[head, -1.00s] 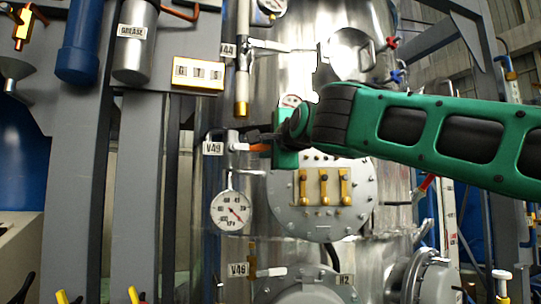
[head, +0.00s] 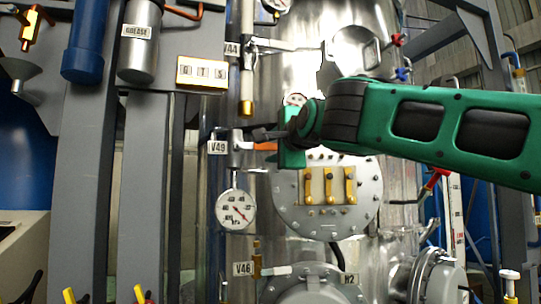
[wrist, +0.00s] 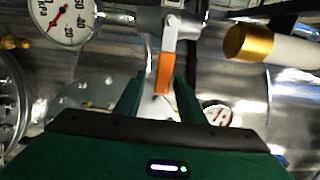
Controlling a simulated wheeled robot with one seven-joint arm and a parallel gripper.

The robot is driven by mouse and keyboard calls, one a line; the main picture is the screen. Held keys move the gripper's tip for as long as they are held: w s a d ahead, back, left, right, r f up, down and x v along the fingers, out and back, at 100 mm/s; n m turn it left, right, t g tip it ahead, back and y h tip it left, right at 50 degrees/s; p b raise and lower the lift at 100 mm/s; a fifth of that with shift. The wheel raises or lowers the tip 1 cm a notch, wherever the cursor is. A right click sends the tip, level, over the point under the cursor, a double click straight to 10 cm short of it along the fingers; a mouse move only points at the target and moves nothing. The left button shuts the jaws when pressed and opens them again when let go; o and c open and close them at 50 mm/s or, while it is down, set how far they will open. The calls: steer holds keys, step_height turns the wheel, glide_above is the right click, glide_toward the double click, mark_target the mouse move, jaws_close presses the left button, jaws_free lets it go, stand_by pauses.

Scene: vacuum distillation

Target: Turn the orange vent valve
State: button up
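The orange vent valve handle (head: 265,146) is at the V49 fitting, above a round pressure gauge. In the head view the lever lies roughly level. In the wrist view the orange lever (wrist: 163,74) hangs from a pale metal valve body. My gripper (wrist: 160,82) is open, with one green finger on each side of the lever's end. Gaps show between lever and fingers, and I cannot make out contact. In the head view my gripper (head: 262,134) is just above and right of the lever, and its fingers partly overlap the fitting.
The pressure gauge (head: 236,209) hangs just below the valve. A brass-tipped pipe (head: 247,92) comes down above it, and its gold end (wrist: 247,42) is close right in the wrist view. A flanged plate with brass clamps (head: 327,195) is below my wrist.

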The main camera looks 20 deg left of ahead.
steer(key=v, duration=0.9)
steer(key=shift+s+d, duration=0.25)
steer(key=shift+s, duration=0.05)
stand_by(0.3)
